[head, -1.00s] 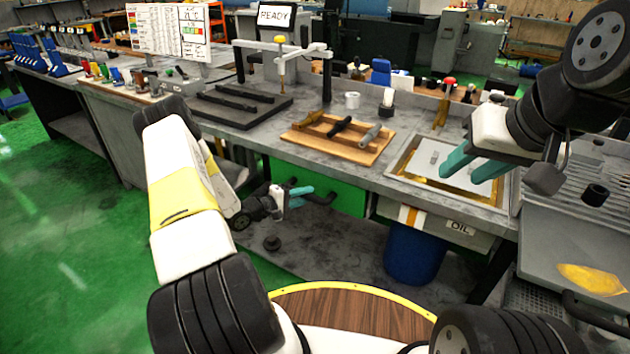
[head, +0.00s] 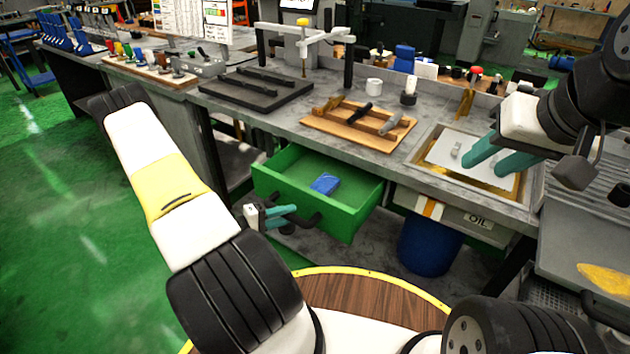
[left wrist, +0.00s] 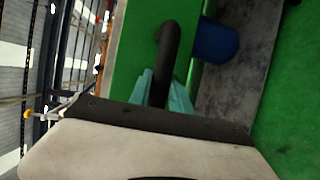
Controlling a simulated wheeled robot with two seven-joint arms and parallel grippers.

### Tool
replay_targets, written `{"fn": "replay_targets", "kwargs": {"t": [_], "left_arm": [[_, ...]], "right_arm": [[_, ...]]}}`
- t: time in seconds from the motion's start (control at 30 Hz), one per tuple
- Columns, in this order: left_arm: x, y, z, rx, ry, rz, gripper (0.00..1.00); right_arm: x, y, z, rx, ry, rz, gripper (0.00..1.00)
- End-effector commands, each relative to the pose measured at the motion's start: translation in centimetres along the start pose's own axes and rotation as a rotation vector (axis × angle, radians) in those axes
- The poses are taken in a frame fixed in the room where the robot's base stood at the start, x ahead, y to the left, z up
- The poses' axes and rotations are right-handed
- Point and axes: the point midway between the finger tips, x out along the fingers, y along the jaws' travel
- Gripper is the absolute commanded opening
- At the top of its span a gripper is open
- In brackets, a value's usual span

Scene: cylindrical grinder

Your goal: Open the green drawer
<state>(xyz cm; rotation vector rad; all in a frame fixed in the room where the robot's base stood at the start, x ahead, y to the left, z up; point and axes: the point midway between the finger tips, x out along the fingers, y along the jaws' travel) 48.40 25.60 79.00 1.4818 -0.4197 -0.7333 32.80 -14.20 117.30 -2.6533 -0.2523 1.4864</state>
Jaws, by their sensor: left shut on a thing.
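The green drawer (head: 347,222) under the grey workbench is pulled well out, and its inside shows. A blue block (head: 325,183) lies on the drawer floor. The drawer has a black bar handle (head: 308,221) on its front. My left gripper (head: 290,214) is at the handle, with teal fingers shut on it; in the left wrist view the fingers (left wrist: 163,92) close around the black handle (left wrist: 168,50) in front of the green drawer front (left wrist: 135,50). My right gripper (head: 490,160) is above the bench at the right, teal fingers apart and empty.
A wooden board (head: 355,130) with tools lies on the bench. A tray (head: 440,185) is below my right gripper. A blue bin (head: 430,248) stands under the bench, right of the drawer. Open green floor lies to the left.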

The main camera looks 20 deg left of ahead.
Motion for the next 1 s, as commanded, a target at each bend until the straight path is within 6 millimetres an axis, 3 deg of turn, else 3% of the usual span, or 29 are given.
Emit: {"fn": "replay_targets", "kwargs": {"t": [0.2, 0.43, 0.7, 1.0], "left_arm": [[-4.7, -1.1, 1.9, -0.002, 0.003, -0.002, 0.0], [-7.8, -1.7, 3.2, -0.002, 0.002, -0.002, 0.0], [-9.2, -2.0, 3.8, 0.0, -0.001, -0.001, 0.0], [-9.3, -2.0, 3.8, 0.001, -0.001, -0.001, 0.0]], "right_arm": [[0.0, 0.0, 0.0, 0.0, 0.0, 0.0, 0.4], [0.0, 0.0, 0.0, 0.0, 0.0, 0.0, 0.4], [0.0, 0.0, 0.0, 0.0, 0.0, 0.0, 0.4], [0.0, 0.0, 0.0, 0.0, 0.0, 0.0, 0.4]]}}
